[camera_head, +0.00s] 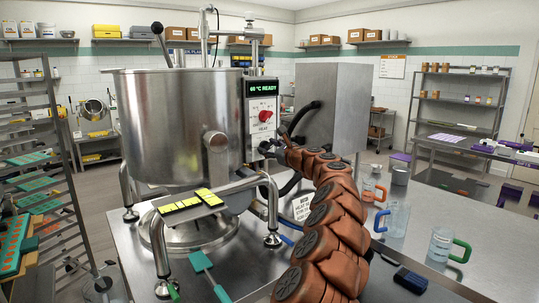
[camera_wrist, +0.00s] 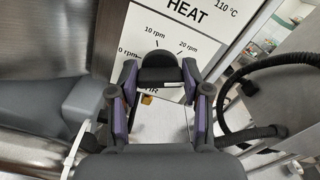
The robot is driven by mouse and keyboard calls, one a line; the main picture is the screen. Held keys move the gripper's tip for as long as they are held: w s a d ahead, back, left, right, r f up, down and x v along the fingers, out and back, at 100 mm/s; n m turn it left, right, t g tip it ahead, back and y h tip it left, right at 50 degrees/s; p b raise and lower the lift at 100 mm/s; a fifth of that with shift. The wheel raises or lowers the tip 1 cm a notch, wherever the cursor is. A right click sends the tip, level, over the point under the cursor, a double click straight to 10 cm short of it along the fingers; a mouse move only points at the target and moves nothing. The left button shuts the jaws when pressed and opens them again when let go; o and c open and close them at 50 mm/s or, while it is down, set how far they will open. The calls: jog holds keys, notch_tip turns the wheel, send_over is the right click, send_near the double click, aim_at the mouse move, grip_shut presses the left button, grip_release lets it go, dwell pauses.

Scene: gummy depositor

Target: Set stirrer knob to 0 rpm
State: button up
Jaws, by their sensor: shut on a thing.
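The stirrer knob (camera_wrist: 160,68) is black and sits on the white control panel below the HEAT lettering in the wrist view. Labels 0 rpm, 10 rpm and 20 rpm arc around it, with 0 rpm partly covered at the left. My gripper (camera_wrist: 158,84) is shut on the knob, one finger on each side. A short white mark shows on the knob's near face, toward the right; I cannot tell which label the knob points to. In the head view my gripper (camera_head: 268,148) is at the panel's lower part, hiding most of the knob.
The red heat knob (camera_head: 265,115) and a green display (camera_head: 262,88) reading 60 °C READY are above the stirrer knob. The steel kettle (camera_head: 170,120) stands close to the left. A black hose (camera_wrist: 270,65) curves close at the right. Glass jugs (camera_head: 395,218) stand on the table.

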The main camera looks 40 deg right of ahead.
jog(key=n+b, duration=0.3)
jog(key=shift+a+f+n, duration=0.1)
jog(key=shift+f+n, duration=0.15)
jog(key=shift+n, duration=0.15)
jog(key=n+b, duration=0.2)
jog(key=n, duration=0.1)
jog(key=shift+f+n+b, duration=0.1)
jog(key=shift+n+b, duration=0.2)
jog(key=shift+b, duration=0.1)
jog(key=n+b, duration=0.2)
jog(key=n, duration=0.1)
jog(key=shift+n+b, duration=0.3)
jog(key=shift+n, duration=0.1)
jog(key=n+b, duration=0.2)
jog(key=n, duration=0.2)
jog(key=shift+f, duration=0.1)
jog(key=n+b, duration=0.2)
jog(key=n, duration=0.2)
jog(key=shift+f, duration=0.1)
jog(key=shift+n+b, duration=0.6)
jog(key=shift+n, duration=5.2)
